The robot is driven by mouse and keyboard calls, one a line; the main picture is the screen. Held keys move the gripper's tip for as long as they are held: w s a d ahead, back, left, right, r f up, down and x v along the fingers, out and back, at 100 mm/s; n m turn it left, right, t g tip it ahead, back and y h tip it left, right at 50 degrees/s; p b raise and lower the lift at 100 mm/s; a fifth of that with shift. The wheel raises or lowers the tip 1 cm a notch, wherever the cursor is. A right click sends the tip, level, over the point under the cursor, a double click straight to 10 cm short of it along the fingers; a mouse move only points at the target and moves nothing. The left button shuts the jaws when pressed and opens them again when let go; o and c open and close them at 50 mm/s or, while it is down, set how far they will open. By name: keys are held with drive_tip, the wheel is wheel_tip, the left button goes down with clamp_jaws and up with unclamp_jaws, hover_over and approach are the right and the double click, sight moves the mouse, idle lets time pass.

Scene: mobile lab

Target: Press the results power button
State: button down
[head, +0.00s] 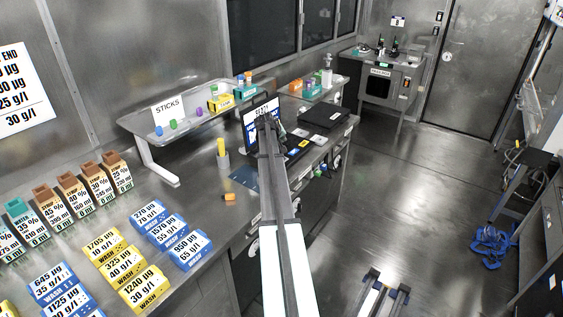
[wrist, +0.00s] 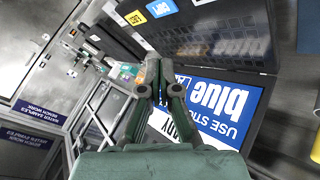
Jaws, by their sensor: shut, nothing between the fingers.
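A laptop-like device with a lit screen (head: 250,128) stands on the workbench in the head view, partly hidden behind my arm. In the wrist view its screen (wrist: 215,105) appears upside down, with the large word "blue" on a blue panel. My gripper (wrist: 158,78) is shut and empty in front of the screen. In the head view the gripper (head: 267,125) overlaps the device. I cannot make out a results power button for certain.
A stick rack (head: 190,118) with a "STICKS" sign stands left of the device. A flat black box (head: 325,117) lies to its right. Blue and yellow label blocks fill the near left. The floor (head: 400,185) to the right is open.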

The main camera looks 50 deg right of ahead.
drive_tip(key=shift+f, duration=0.1)
drive_tip(key=b, duration=0.3)
hover_over(285, 157)
drive_tip(key=a, duration=0.3)
drive_tip(key=f, duration=0.7)
drive_tip(key=shift+s+a+f, duration=0.2)
drive_tip(key=shift+s+f, duration=0.1)
drive_tip(key=shift+s, duration=0.1)
drive_tip(key=shift+f, duration=0.55)
drive_tip(key=shift+f+b, duration=0.4)
drive_tip(key=shift+b, duration=0.1)
drive_tip(key=shift+f+b, duration=0.3)
drive_tip(key=shift+f, duration=0.1)
idle(0.5)
drive_tip(key=shift+r, duration=0.85)
